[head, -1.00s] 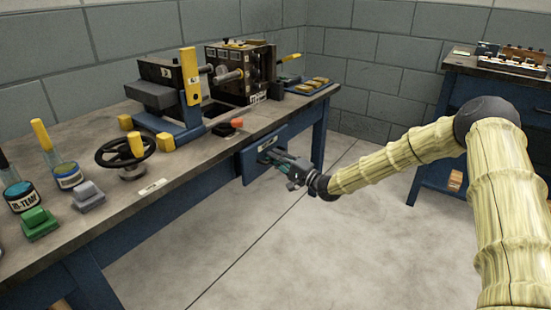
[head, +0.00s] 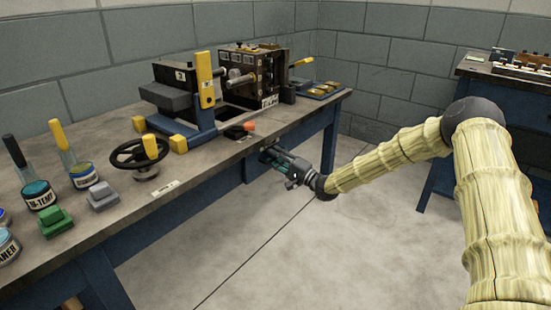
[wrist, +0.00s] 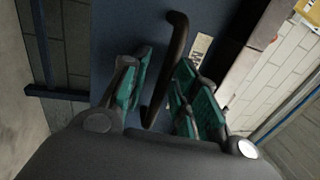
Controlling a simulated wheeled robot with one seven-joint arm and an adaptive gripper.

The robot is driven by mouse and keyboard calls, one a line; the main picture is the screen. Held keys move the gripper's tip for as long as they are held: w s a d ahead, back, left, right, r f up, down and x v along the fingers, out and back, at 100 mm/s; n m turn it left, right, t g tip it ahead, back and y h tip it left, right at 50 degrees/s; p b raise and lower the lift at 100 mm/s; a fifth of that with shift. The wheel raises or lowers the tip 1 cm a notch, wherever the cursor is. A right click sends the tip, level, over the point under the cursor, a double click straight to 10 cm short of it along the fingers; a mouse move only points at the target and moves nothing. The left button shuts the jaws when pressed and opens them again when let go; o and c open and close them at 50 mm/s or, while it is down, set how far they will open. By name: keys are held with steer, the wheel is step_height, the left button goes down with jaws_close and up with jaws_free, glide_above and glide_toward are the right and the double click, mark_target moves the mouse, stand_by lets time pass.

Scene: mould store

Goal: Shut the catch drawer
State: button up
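The catch drawer's blue front (head: 252,170) is under the bench's front edge and looks about flush with it; my gripper hides part of it, so a small gap cannot be ruled out. In the wrist view the blue front (wrist: 105,35) fills the upper middle, with a dark curved bar handle (wrist: 178,45) on it. My gripper (head: 270,155) is at the drawer front. In the wrist view its teal-padded fingers (wrist: 160,90) stand apart on either side of the handle, with a gap visible on the left side.
The bench top (head: 110,128) carries a black handwheel (head: 140,155), a machine with a yellow lever (head: 205,80), tins and coloured blocks. An orange-ended tool (head: 240,130) lies near the edge above the drawer. Floor (head: 320,240) in front is clear; another bench (head: 500,75) stands right.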

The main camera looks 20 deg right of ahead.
steer(key=shift+s+d, duration=0.1)
steer(key=shift+d, duration=0.05)
steer(key=v, duration=1.2)
stand_by(0.4)
